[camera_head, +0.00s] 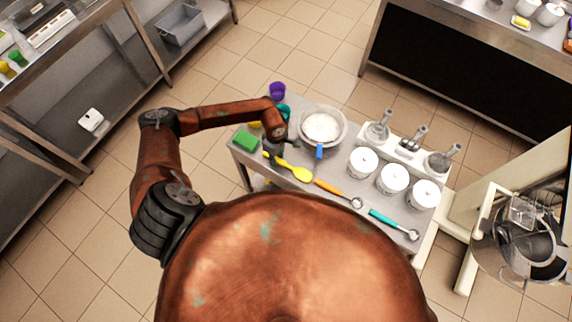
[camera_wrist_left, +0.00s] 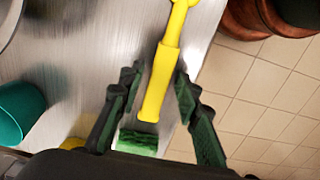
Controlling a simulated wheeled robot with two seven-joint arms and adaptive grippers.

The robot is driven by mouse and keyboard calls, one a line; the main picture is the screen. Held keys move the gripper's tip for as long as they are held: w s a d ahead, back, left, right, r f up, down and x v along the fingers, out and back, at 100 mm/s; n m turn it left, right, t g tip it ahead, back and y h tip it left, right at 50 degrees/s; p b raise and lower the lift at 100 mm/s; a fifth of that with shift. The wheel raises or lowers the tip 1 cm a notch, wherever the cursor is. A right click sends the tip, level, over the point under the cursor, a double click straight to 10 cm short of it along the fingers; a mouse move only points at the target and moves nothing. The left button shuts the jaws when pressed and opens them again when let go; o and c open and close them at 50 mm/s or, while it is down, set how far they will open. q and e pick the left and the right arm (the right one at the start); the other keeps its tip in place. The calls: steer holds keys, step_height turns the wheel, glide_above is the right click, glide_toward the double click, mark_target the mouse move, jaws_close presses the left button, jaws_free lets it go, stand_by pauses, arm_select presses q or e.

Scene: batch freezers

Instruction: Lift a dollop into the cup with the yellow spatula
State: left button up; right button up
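The yellow spatula (camera_head: 301,174) lies on the steel table, its broad end to the right. Its handle (camera_wrist_left: 157,88) runs between the fingers of my left gripper (camera_wrist_left: 156,82) in the wrist view. The fingers are open, with a gap on each side of the handle. In the head view the left gripper (camera_head: 274,149) is low over the handle end. A metal bowl (camera_head: 301,118) holds a white mass (camera_head: 321,127). A purple cup (camera_head: 277,91) and a teal cup (camera_head: 284,109) stand at the back left; the arm partly hides the teal one. My right gripper is out of view.
A green sponge (camera_head: 245,141) lies left of the spatula. Orange (camera_head: 334,191) and teal (camera_head: 388,220) handled scoops lie along the front. Several white tubs (camera_head: 363,161) and a rack of metal tools (camera_head: 408,146) fill the right. A blue handle (camera_head: 319,152) is by the bowl.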

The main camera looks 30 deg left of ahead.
arm_select(q)
jaws_close()
steer(key=shift+r, duration=0.15)
steer(key=shift+r, duration=0.2)
step_height(320, 180, up, 2)
steer(key=shift+w+r+b, duration=0.1)
steer(key=shift+b, duration=0.5)
steer(key=s+d+r+b, duration=0.2)
steer(key=s+d+r, duration=0.8)
steer(key=shift+b, duration=0.3)
steer(key=shift+d+r, duration=0.1)
